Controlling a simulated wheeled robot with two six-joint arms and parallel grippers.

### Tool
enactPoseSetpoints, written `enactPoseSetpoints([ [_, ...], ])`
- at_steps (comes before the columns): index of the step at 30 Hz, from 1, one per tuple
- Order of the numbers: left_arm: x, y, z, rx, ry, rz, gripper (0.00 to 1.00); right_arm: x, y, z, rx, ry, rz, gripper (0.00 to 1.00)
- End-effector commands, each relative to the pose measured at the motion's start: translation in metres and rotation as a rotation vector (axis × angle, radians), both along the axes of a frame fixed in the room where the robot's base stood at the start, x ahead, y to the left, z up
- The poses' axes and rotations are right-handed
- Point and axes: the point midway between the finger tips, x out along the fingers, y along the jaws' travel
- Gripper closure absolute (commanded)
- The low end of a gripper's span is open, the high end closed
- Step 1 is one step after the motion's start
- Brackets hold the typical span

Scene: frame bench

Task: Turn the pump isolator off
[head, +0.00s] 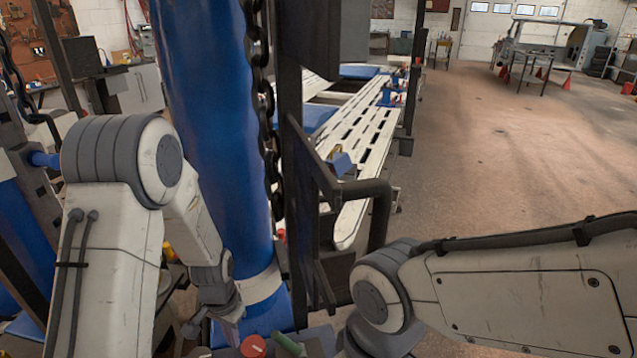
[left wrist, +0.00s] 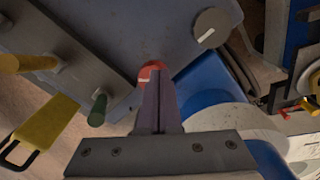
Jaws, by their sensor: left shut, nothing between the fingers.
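A red knob (head: 253,346) sits on a grey control panel at the bottom of the head view. In the left wrist view the red knob (left wrist: 151,69) lies just beyond my left gripper (left wrist: 155,80), whose fingers are shut and partly cover it; whether they touch it I cannot tell. A grey rotary knob (left wrist: 212,29) with a white pointer line is on the same panel (left wrist: 125,38). No label is readable, so I cannot tell which control is the pump isolator. My left gripper (head: 233,334) is beside the red knob in the head view. My right gripper is out of view.
A green handle (left wrist: 97,110) and a yellow handle (left wrist: 30,62) stand on a dark bar beside the panel. The green handle (head: 289,344) is close to the red knob. A blue column (head: 205,120) and hanging chain (head: 265,120) rise behind. Open floor (head: 500,150) lies right.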

Motion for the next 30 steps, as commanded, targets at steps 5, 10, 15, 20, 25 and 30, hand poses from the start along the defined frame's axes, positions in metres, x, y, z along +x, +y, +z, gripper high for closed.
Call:
enactPoseSetpoints([
  [5,0.0,0.001,-0.004,0.0,0.001,0.049,1.0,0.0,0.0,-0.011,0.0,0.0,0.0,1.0],
  [10,0.0,0.001,-0.019,0.0,0.001,0.048,1.0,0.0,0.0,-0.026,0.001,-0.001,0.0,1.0],
  [15,0.0,0.001,-0.042,0.0,0.001,0.046,1.0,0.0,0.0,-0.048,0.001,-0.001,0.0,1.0],
  [20,0.0,0.001,-0.059,0.0,0.001,0.046,1.0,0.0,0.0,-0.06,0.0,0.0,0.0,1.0],
  [25,0.0,0.001,-0.068,0.0,0.001,0.045,1.0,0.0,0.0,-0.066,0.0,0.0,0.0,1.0],
  [30,0.0,0.001,-0.068,0.0,0.0,0.045,1.0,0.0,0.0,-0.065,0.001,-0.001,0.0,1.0],
])
